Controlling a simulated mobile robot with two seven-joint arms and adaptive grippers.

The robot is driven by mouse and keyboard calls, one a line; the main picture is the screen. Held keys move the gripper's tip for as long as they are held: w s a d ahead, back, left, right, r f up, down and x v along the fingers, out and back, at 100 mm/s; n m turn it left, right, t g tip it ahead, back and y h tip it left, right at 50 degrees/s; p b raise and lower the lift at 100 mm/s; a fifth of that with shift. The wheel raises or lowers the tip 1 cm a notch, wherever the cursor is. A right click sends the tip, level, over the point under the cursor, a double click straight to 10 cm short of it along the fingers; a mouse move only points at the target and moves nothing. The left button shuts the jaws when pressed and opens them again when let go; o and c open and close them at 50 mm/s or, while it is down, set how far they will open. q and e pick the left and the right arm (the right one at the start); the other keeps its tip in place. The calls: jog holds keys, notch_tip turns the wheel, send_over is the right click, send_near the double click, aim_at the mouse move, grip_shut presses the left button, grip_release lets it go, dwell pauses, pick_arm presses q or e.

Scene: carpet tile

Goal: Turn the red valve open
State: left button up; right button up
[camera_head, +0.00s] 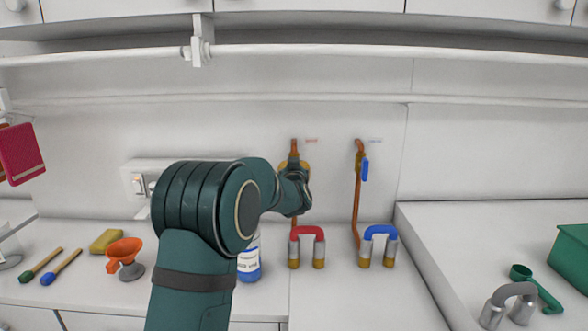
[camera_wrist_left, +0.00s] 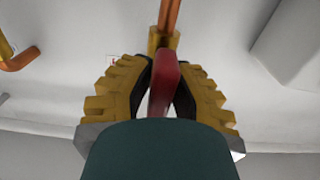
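The red valve handle (camera_wrist_left: 163,85) shows in the left wrist view, on a brass fitting (camera_wrist_left: 163,40) of a copper pipe. My left gripper (camera_wrist_left: 165,75) has its yellow fingers on both sides of the handle, and their dark pads appear to press on it. In the head view my left gripper (camera_head: 295,190) is at the left copper pipe (camera_head: 294,150) on the back wall and hides the red valve. My right gripper is not in view.
A second copper pipe (camera_head: 357,205) with a blue valve handle (camera_head: 365,169) stands to the right. Below are a red-topped tap piece (camera_head: 306,232), a blue-topped one (camera_head: 380,231) and a bottle (camera_head: 249,264).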

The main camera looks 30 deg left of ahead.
pick_arm(q)
jog(key=o, duration=0.3)
jog(key=shift+o, duration=0.2)
jog(key=v, duration=1.2)
jog(key=shift+s+a, duration=0.1)
